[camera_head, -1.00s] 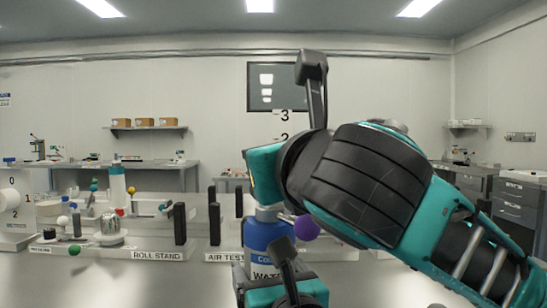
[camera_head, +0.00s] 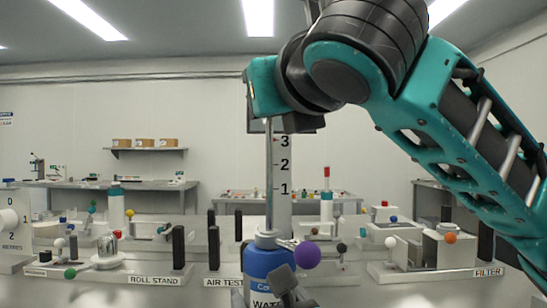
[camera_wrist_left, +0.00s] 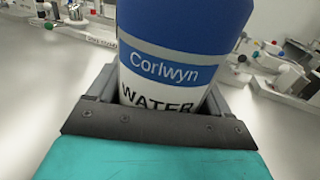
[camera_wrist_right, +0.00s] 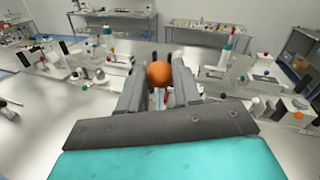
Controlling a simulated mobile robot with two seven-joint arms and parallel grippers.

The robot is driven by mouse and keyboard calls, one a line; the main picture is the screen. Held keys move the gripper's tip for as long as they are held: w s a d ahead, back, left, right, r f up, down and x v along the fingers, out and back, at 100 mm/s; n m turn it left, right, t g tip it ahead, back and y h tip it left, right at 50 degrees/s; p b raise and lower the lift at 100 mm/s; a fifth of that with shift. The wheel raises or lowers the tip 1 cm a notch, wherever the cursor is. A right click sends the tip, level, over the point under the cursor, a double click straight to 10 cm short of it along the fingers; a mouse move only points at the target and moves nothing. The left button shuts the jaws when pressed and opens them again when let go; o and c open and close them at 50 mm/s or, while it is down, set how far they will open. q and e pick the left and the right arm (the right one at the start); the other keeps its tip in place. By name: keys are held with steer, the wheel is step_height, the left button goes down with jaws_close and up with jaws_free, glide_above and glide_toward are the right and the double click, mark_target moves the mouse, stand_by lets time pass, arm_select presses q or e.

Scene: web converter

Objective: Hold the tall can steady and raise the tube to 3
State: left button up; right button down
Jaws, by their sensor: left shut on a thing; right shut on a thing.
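The tall blue-and-white can (camera_head: 268,268) stands upright on the bench. Its "Corlwyn WATER" label (camera_wrist_left: 160,68) fills the left wrist view. My left gripper (camera_head: 280,292) is shut around the can's lower body. A thin grey tube (camera_head: 269,170) rises vertically from the can's top, beside a pale scale strip (camera_head: 284,172) marked 1, 2 and 3. My right gripper (camera_head: 270,100) is above the can at the tube's upper end, slightly above the 3 mark. In the right wrist view its fingers are shut on an orange ball (camera_wrist_right: 159,74). The tube's top end is hidden behind the gripper.
A purple ball (camera_head: 306,255) sticks out at the can's right side. A roll stand (camera_head: 150,280) is on the left and a filter unit (camera_head: 450,245) on the right. Black posts (camera_head: 213,245) stand close left of the can. My right arm covers the upper right.

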arm_select(q)
steer(key=shift+w+f, duration=0.1)
steer(key=shift+f, duration=0.45)
arm_select(e)
steer(key=shift+s+r, duration=0.15)
steer(key=c, duration=1.1)
jaws_free()
steer(key=o, duration=0.3)
steer(key=v, duration=1.2)
arm_select(q)
steer(key=shift+r+p, duration=0.4)
steer(key=shift+p, duration=0.65)
arm_select(e)
steer(key=shift+r, duration=0.95)
arm_select(q)
steer(key=o, duration=1.4)
steer(key=shift+r, duration=0.15)
